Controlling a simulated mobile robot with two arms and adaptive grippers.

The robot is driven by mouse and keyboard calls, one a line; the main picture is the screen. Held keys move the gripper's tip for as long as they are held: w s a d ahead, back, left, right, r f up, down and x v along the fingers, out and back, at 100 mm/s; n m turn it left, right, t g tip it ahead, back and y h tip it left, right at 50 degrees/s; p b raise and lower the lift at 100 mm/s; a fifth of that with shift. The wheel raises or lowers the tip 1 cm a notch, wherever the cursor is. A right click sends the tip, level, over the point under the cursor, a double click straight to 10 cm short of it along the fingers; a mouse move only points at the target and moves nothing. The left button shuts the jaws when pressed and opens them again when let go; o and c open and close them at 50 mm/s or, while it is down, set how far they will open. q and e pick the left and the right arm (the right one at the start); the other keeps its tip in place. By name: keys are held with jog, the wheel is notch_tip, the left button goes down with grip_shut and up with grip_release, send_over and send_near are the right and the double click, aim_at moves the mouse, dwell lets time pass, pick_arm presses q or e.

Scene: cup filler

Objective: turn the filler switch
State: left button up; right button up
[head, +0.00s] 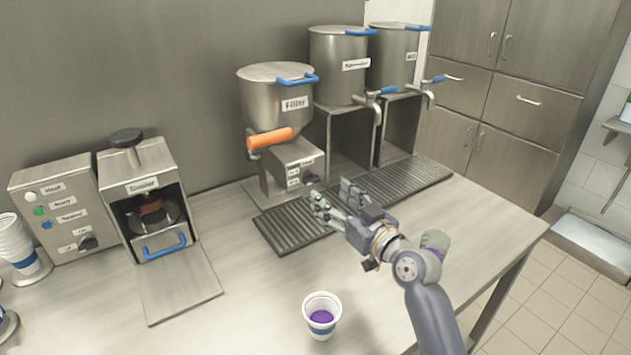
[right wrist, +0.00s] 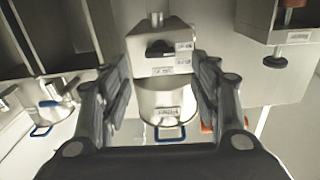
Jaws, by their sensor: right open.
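The filler (head: 277,95) is a steel pot with a blue lid handle and an orange lever (head: 270,138), on a grey base. Its switch (head: 311,180) is a small dark knob on the base's front, beside white labels. In the right wrist view, which looks upside down, the switch (right wrist: 160,49) shows as a dark knob between the fingers. My right gripper (head: 334,203) is open and empty, in front of the filler base over the drip grate, apart from the switch. My left gripper is not in view.
A drip grate (head: 397,189) lies before the filler and two tap pots (head: 340,65). A white cup (head: 322,312) with purple contents stands at the counter front.

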aim_at(314, 182)
jog(key=x, duration=0.3)
jog(key=shift+w+a, duration=0.15)
jog(key=shift+w, duration=0.05)
jog(key=x, duration=0.3)
jog(key=shift+w+a, duration=0.1)
jog(key=shift+w, duration=0.05)
jog(key=shift+w+a+f, duration=0.15)
jog(key=shift+w+a, duration=0.05)
jog(key=shift+w, duration=0.05)
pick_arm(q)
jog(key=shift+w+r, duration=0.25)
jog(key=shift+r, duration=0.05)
pick_arm(e)
jog(key=c, duration=1)
